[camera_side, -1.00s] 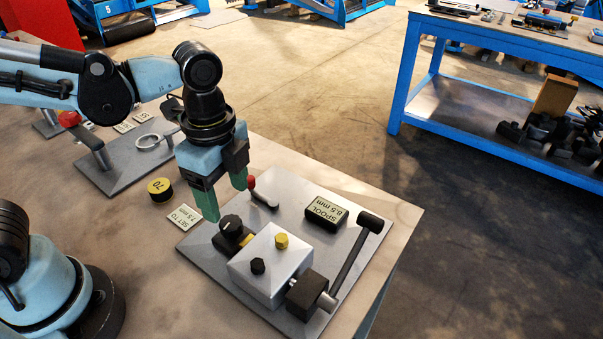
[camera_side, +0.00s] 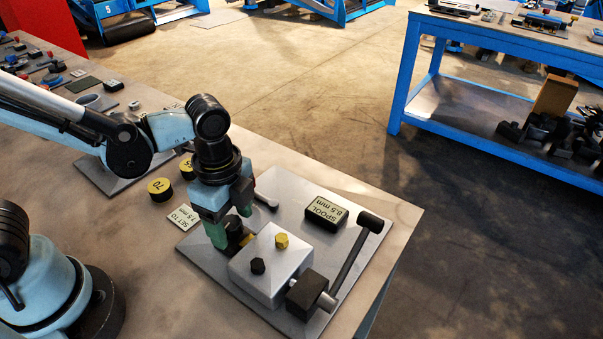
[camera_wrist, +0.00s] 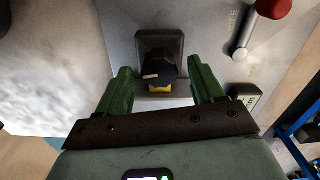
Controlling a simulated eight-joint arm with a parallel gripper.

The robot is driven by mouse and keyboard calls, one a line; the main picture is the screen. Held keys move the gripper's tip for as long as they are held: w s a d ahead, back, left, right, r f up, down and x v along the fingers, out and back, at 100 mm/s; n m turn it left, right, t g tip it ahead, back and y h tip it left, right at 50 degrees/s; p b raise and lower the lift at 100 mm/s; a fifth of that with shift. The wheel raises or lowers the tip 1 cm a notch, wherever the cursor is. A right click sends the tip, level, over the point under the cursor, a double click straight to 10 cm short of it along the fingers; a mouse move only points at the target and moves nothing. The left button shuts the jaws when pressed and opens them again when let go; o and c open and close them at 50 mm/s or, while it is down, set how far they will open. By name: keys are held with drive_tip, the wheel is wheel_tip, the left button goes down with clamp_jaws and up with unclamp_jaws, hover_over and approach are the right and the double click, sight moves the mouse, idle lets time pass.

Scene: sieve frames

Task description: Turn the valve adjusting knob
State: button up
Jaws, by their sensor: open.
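The valve adjusting knob (camera_wrist: 158,68) is black with a pale pointer mark and has a yellow part beside it. In the wrist view it sits on a dark square base between the two green fingers. My gripper (camera_wrist: 162,75) is open, with a finger on either side of the knob and a visible gap to each. In the side view my gripper (camera_side: 231,240) is low over the knob and mostly hides it. The white valve block (camera_side: 271,264) with a yellow and a black cap stands beside it. A card (camera_side: 184,217) reads SET TO 7.5 mm.
A display (camera_side: 327,213) reads SPOOL 8.5 mm. A long black-ended lever (camera_side: 352,258) rises on the plate's right. A red-tipped lever (camera_wrist: 262,28) is close to the knob. A yellow-topped disc marked 70 (camera_side: 160,189) lies left of the plate.

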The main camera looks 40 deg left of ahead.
drive_tip(key=c, duration=1.1)
drive_tip(key=shift+o, duration=0.2)
drive_tip(key=n, duration=0.5)
drive_tip(key=shift+w+n, duration=0.1)
drive_tip(key=shift+n, duration=0.2)
drive_tip(key=n, duration=0.6)
drive_tip(key=shift+a, duration=0.1)
drive_tip(key=shift+w, duration=0.1)
drive_tip(key=o, duration=1.1)
drive_tip(key=shift+c, duration=0.2)
